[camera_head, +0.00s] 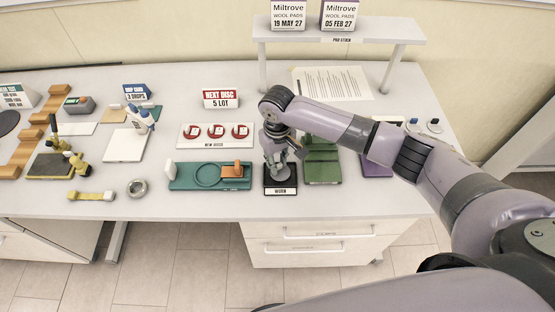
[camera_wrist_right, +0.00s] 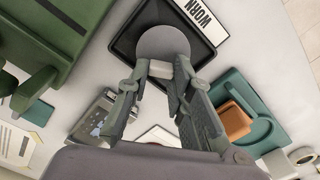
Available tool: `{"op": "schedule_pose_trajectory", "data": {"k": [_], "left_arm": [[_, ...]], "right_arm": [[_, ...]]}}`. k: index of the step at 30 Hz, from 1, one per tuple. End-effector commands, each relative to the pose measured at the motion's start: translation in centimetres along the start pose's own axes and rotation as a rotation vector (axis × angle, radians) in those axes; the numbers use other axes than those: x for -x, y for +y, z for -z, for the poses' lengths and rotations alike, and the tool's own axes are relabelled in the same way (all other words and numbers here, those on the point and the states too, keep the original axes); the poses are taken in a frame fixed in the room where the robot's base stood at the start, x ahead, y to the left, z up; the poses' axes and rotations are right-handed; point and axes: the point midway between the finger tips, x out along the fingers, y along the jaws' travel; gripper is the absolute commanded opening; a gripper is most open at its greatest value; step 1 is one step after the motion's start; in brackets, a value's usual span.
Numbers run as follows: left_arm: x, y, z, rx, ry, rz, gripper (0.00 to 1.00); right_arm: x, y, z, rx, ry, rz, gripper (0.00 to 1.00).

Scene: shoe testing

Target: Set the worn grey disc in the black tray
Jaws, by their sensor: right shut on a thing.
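The black tray (camera_head: 269,190), labelled WORN, stands near the table's front edge; its rim also shows in the right wrist view (camera_wrist_right: 128,46). The grey disc (camera_wrist_right: 163,42) is in front of the tray's dark floor in the wrist view. My right gripper (camera_head: 279,164) reaches down over the tray. In the wrist view its fingers (camera_wrist_right: 162,71) are shut on a small pale block at the disc's near edge, which seems to be the disc's handle. I cannot tell whether the disc touches the tray floor. My left gripper is not in view.
A teal fixture with an orange block (camera_head: 231,171) stands just left of the tray. A green fixture (camera_head: 322,167) stands close on the right. Behind is a white board with several red discs (camera_head: 217,142).

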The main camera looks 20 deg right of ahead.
Motion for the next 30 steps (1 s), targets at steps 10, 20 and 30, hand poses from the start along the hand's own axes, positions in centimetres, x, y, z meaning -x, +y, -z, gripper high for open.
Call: {"op": "schedule_pose_trajectory", "data": {"k": [10,20,30], "left_arm": [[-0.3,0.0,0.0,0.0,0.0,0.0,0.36],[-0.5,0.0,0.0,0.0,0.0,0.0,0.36],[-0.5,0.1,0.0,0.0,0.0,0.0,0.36]], "right_arm": [[-0.9,0.0,0.0,0.0,0.001,0.001,0.09],[-1.5,0.0,0.0,0.0,0.001,0.001,0.25],[-1.5,0.0,0.0,0.0,0.001,0.001,0.44]]}}
